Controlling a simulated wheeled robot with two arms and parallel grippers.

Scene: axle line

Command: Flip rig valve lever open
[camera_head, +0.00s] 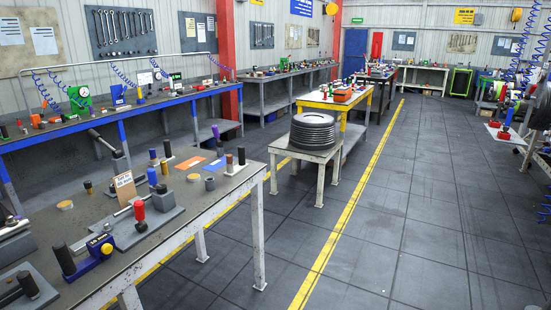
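On the near grey bench (225,187), a dark grey plate (172,218) carries a small rig with a grey block (157,201). A red grip (139,211) stands upright at the plate's front left, with a thin light rod (125,209) beside it. This looks like the rig's valve lever, but I cannot tell its open or shut position. A small tan card with writing (124,186) stands just behind it. Neither of my grippers shows in the head view.
A blue and yellow device with a black handle (97,247) sits left of the plate. Several upright cylinders, an orange card (190,162) and a grey cup (210,184) stand behind. A small table with stacked dark discs (313,128) stands beyond.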

